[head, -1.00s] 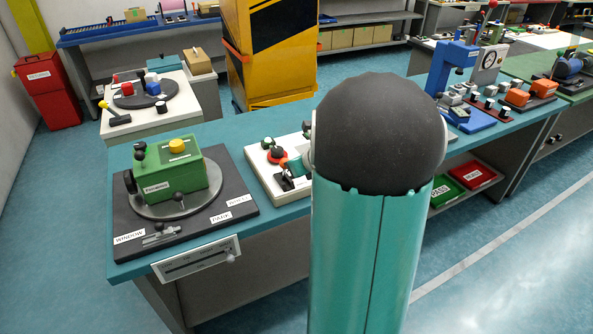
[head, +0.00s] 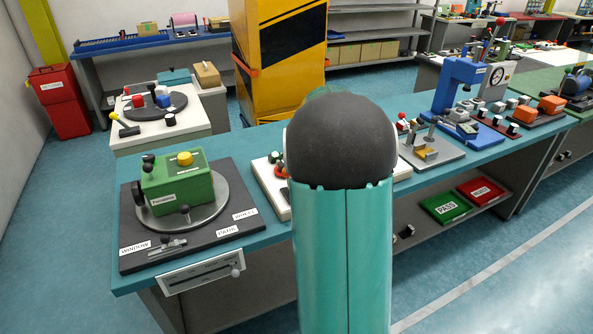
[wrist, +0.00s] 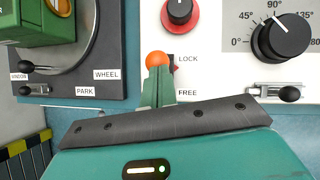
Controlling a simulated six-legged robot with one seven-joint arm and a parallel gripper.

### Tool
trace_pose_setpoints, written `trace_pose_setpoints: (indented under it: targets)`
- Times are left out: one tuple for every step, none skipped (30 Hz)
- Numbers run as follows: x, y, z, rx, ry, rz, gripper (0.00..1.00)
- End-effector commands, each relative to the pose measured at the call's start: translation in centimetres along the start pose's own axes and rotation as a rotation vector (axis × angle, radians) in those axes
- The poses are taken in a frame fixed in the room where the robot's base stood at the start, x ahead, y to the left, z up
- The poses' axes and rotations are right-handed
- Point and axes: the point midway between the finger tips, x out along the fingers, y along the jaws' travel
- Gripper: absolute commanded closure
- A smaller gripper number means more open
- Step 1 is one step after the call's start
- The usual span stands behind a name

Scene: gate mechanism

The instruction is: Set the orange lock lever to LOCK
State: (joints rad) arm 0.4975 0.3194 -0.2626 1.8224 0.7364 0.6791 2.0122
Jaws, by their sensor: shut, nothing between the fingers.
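The orange ball knob (wrist: 158,60) of the lock lever shows in the wrist view on a white panel (wrist: 210,75). It is left of the printed LOCK label (wrist: 187,59), and the FREE label (wrist: 187,93) is lower down. My gripper (wrist: 158,78) is shut and empty. Its green fingertips are just below the knob in the picture and overlap the lever's lower part, so whether they touch it cannot be told. In the head view my arm hides the gripper and lever; only part of a white panel (head: 271,190) shows beside it.
Left of the panel is a dark plate with a green housing (head: 178,185) on a round disc. A blue press (head: 459,90) stands farther along the bench.

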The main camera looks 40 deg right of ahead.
Motion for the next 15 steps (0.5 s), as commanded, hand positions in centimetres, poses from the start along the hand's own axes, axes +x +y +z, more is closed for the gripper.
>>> trace_pose_setpoints:
  targets:
    - [0.2,0.0,0.2,0.0,-0.002,0.001,1.0]
    - [0.3,-0.1,0.3,0.001,-0.003,0.001,1.0]
    - [0.4,-0.1,0.5,0.001,-0.003,0.001,1.0]
    - [0.5,-0.1,0.7,0.001,-0.003,0.0,1.0]
    - [0.6,-0.2,0.9,0.001,-0.003,0.0,1.0]
    - [0.8,-0.2,1.1,0.001,-0.002,0.0,1.0]
    - [0.9,-0.3,1.2,0.001,-0.002,0.0,1.0]
    - [1.0,-0.3,1.3,0.001,-0.003,0.0,1.0]
    - [1.1,-0.4,1.5,0.001,-0.003,0.0,1.0]
    - [1.1,-0.4,1.6,0.001,-0.004,0.0,1.0]
    - [1.2,-0.4,1.7,0.001,-0.004,0.0,1.0]
    - [1.3,-0.5,1.8,0.001,-0.003,0.0,1.0]
    - [1.4,-0.5,1.9,0.001,-0.003,0.0,1.0]
    - [1.4,-0.5,1.9,0.001,-0.003,0.001,1.0]
    - [1.5,-0.5,2.0,0.001,-0.003,0.001,1.0]
